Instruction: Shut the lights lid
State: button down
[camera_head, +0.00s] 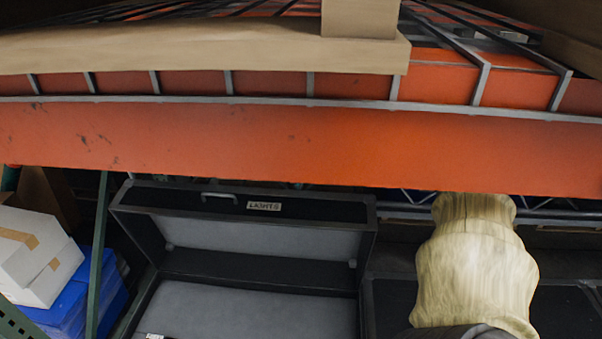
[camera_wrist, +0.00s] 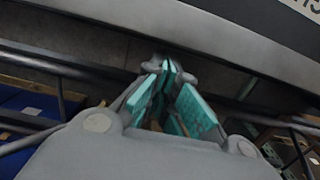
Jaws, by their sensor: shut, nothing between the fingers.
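The lights tote (camera_head: 250,310) is a black case with a grey lining, below the orange shelf beam in the head view. Its lid (camera_head: 190,240) stands raised at the back, with a handle and a white label reading LIGHTS. In the wrist view a dark panel with a pale edge, seemingly the lid (camera_wrist: 235,40), crosses the top right, with part of a white label in the corner. My gripper (camera_wrist: 168,85) has teal pads and is shut and empty, close to that panel; I cannot tell whether it touches. The head view does not show the gripper, only my sleeved arm at right.
An orange beam (camera_head: 250,140) with a wire deck and cardboard hangs low over the tote. A second dark tote (camera_head: 390,300) stands at right, partly behind my arm. White boxes (camera_head: 35,255) and blue bins (camera_head: 75,305) are at left, beside a green post (camera_head: 97,255).

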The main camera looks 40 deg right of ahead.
notch_tip(320, 180, down, 3)
jog(key=shift+d+r+p, duration=0.1)
jog(key=shift+r+p, duration=0.05)
jog(key=shift+p, duration=0.15)
